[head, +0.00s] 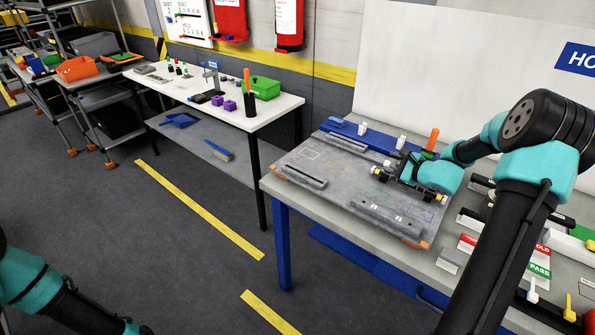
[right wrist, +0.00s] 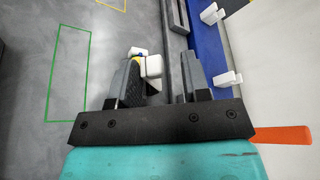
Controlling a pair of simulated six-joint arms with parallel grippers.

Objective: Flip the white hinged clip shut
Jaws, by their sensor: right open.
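My right gripper (right wrist: 161,74) is open over the grey bed plate (head: 330,208). In the head view my right gripper (head: 392,170) hides part of the plate. In the right wrist view a small white block-like part (right wrist: 153,66), which looks like the clip, shows between the fingers, close to the left finger. A yellow bit shows behind it. Its hinge and whether it is shut cannot be made out. My left arm enters at the lower left; its gripper is out of view.
A blue strip (head: 350,137) along the plate's back carries white upright pieces (head: 401,142). An orange handle (head: 433,139) stands behind my gripper. White and yellow levers (head: 532,291) stand at the right.

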